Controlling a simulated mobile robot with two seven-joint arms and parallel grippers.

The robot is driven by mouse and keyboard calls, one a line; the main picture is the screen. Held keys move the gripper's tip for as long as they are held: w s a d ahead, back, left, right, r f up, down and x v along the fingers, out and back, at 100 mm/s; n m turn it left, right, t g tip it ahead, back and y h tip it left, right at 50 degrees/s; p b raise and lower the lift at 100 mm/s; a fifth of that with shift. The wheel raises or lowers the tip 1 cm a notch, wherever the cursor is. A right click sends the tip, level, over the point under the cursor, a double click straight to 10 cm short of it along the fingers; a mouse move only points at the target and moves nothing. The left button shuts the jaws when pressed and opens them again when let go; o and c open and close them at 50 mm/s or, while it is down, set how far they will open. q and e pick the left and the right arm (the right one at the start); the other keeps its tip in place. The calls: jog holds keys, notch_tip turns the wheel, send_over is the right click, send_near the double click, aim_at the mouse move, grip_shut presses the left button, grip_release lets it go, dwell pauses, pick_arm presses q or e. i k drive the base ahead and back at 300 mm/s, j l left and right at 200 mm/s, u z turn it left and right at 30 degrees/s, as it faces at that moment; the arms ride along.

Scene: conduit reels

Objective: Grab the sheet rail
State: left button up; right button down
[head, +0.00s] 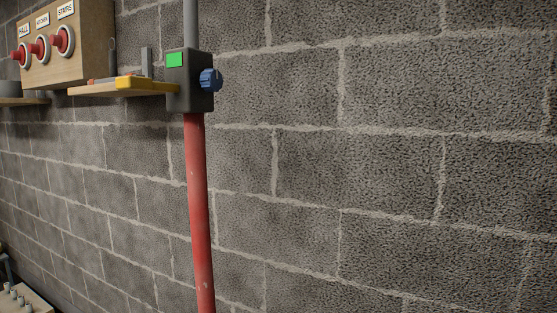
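I see nothing that I can clearly identify as a sheet rail in the head view. Neither of my grippers shows in it. A red vertical pipe (199,215) runs down in front of the block wall from a dark box (189,97). The box has a green label (175,60) on its front and a blue knob (211,80) on its right side. A grey pipe (190,24) rises from the top of the box.
A wooden panel (84,44) marked HALL, KITCHEN and STAIRS carries red-and-white round fittings at upper left. A shelf (92,91) holds a yellow item (140,83). A board with several metal pegs (22,299) is at lower left. The block wall (390,170) is bare at right.

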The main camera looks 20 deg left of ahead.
aim_at(113, 54)
jog(key=u, duration=1.65)
jog(key=z, duration=0.55)
jog(key=i+j+z, duration=0.1)
jog(key=j+z, duration=0.55)
jog(key=z, duration=0.15)
jog(key=j+z, duration=0.85)
